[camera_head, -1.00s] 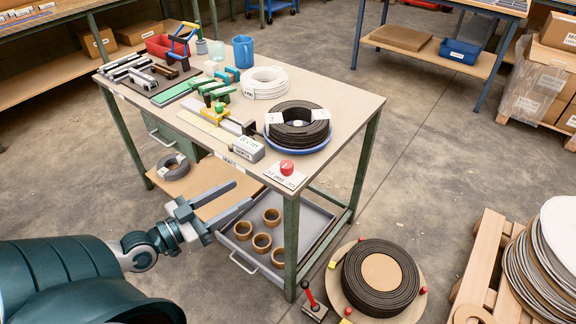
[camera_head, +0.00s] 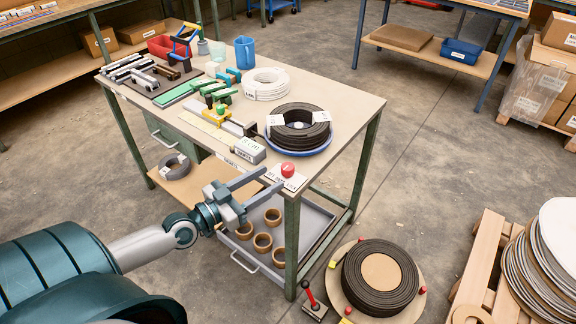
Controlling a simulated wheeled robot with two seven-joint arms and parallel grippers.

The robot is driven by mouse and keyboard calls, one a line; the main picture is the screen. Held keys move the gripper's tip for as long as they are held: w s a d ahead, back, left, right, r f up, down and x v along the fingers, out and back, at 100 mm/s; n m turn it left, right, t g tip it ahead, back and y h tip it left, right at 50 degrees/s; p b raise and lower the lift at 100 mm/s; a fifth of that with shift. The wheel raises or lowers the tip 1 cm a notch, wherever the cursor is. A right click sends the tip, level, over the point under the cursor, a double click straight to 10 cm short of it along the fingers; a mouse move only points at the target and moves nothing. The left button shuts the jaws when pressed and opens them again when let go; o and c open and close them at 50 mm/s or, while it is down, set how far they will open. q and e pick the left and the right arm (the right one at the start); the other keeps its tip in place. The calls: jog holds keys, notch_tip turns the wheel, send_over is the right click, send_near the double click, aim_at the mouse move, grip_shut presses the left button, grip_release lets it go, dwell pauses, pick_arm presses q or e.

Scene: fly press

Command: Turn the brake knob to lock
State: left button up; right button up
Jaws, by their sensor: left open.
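A round red knob (camera_head: 288,169) sits on a white lettered plate at the near right corner of the workbench (camera_head: 343,102). I take it for the brake knob; the lettering is too small to read. My left gripper (camera_head: 273,180) reaches in from the lower left with its two grey fingers apart and nothing between them. Its fingertips appear just left of and below the knob's plate, close to the bench's front edge, and do not touch the knob. Whether they are level with the bench top is hard to tell. My right gripper is not in view.
A black cable coil (camera_head: 298,126) in a blue dish and a grey block (camera_head: 241,150) lie near the knob. Below, a grey drawer (camera_head: 318,222) holds several brown rings. A large black coil (camera_head: 380,278) lies on a round board on the floor.

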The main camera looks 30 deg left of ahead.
aim_at(282, 170)
pick_arm(q)
jog(key=p+x, duration=0.1)
jog(key=x, duration=0.5)
jog(key=shift+w+d+r, duration=0.1)
jog(key=shift+w, duration=0.15)
jog(key=shift+w+d+p, duration=0.25)
jog(key=shift+w+p, duration=0.05)
jog(key=shift+w, duration=0.35)
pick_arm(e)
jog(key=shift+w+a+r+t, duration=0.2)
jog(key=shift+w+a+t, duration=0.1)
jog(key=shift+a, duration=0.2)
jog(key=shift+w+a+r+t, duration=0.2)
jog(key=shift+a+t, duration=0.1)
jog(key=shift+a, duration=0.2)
pick_arm(q)
jog(key=c, duration=1.1)
jog(key=shift+o, duration=0.2)
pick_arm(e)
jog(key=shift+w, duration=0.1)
